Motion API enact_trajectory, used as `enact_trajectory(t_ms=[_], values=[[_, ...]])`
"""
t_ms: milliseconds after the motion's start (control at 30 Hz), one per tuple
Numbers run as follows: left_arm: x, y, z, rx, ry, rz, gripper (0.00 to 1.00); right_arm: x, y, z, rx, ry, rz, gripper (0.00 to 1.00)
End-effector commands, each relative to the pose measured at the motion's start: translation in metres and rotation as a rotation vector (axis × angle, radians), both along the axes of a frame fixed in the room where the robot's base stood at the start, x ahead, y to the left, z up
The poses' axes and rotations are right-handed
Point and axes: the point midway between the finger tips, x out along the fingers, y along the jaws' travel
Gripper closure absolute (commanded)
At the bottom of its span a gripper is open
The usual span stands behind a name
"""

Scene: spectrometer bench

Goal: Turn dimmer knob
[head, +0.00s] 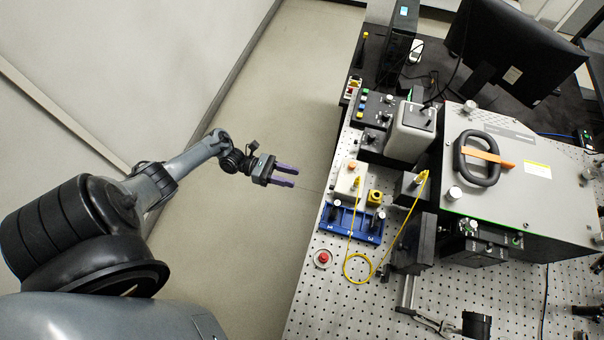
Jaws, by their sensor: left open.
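My left gripper (290,176) is open and empty, with two purple fingers pointing right. It is over the floor, left of the perforated bench (335,300) and apart from everything on it. Several knobs show on the bench equipment. A small black box (371,141) has a knob on top, and a black control box (374,107) behind it has coloured buttons and a silver knob (389,98). I cannot tell which knob is the dimmer. My right gripper is not in view.
A white box (349,180) with a yellow cable (357,262) and a blue rack (351,222) stand at the bench's left edge, near a red button (323,258). A large grey spectrometer housing (540,195) fills the right. Floor between gripper and bench is clear.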

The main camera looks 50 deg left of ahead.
Motion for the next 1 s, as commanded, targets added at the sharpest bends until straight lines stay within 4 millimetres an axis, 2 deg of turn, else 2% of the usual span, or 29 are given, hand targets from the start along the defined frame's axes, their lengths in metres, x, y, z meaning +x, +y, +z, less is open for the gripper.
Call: enact_trajectory(t_ms=[33, 200, 533, 800, 1000], values=[[-0.010, -0.013, 0.006, -0.012, 0.017, -0.010, 0.58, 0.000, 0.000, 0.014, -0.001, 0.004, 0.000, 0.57], [-0.032, -0.039, 0.007, -0.013, 0.031, -0.035, 0.58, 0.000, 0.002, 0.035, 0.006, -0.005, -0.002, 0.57], [-0.062, -0.097, 0.015, 0.068, -0.019, -0.098, 0.58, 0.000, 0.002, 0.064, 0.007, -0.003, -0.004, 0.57], [-0.075, -0.147, 0.026, 0.218, -0.137, -0.153, 0.58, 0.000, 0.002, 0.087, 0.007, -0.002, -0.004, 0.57], [-0.078, -0.186, 0.040, 0.389, -0.277, -0.190, 0.58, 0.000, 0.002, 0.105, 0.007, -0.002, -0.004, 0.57]])
